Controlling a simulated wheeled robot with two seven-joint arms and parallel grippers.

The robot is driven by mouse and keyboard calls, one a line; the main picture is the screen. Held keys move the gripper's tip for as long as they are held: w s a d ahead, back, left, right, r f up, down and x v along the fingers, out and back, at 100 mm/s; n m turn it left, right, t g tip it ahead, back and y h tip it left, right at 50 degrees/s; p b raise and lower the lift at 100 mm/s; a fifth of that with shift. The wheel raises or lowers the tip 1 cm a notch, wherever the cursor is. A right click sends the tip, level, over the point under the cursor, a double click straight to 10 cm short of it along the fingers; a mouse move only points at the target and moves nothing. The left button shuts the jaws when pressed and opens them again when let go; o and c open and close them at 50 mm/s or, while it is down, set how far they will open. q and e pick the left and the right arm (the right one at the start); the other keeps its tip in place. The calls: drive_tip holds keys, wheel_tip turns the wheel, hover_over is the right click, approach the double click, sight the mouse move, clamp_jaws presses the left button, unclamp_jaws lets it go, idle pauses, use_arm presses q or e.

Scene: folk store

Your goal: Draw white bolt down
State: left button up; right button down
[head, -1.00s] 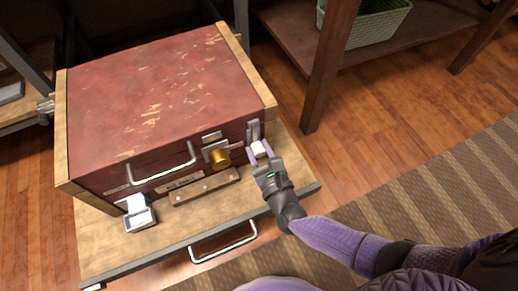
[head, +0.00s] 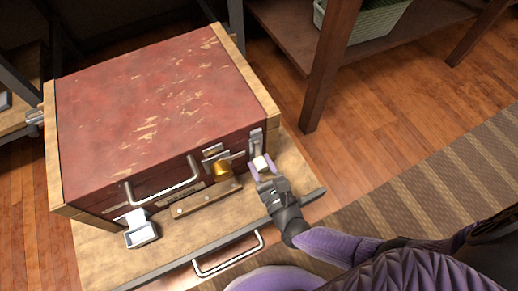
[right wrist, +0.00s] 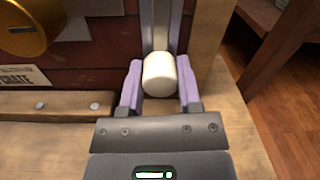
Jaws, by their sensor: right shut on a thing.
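The white bolt (right wrist: 160,74) is a short rounded knob at the lower end of a grey metal strip on the front right of the red wooden chest (head: 150,100). In the head view the white bolt (head: 261,162) sits between my right gripper's fingers. My right gripper (head: 263,168) is shut on it, and the purple fingers of the right gripper (right wrist: 160,88) flank it on both sides in the right wrist view. The metal strip (head: 256,141) runs up the chest front above the knob. My left gripper is not in view.
A brass knob (head: 221,168) is left of the bolt. A metal handle (head: 163,184) and an open white-grey latch (head: 140,230) are further left. The chest stands on a wooden board (head: 105,257) with a front handle (head: 228,254). A table leg (head: 327,70) stands at right.

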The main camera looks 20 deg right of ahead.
drive_tip(key=c, duration=0.6)
unclamp_jaws()
drive_tip(key=shift+s+f, duration=0.2)
drive_tip(key=shift+f, duration=0.1)
drive_tip(key=shift+o, duration=1.2)
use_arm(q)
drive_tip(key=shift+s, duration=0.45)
use_arm(e)
drive_tip(key=shift+o, duration=0.4)
drive_tip(key=shift+r, duration=0.1)
drive_tip(key=shift+s, duration=0.1)
drive_tip(key=s+p, duration=0.1)
drive_tip(key=s, duration=0.5)
drive_tip(key=shift+s, duration=0.2)
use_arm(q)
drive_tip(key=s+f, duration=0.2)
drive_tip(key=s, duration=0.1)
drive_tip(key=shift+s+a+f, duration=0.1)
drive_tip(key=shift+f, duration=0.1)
use_arm(e)
drive_tip(key=shift+s, duration=0.4)
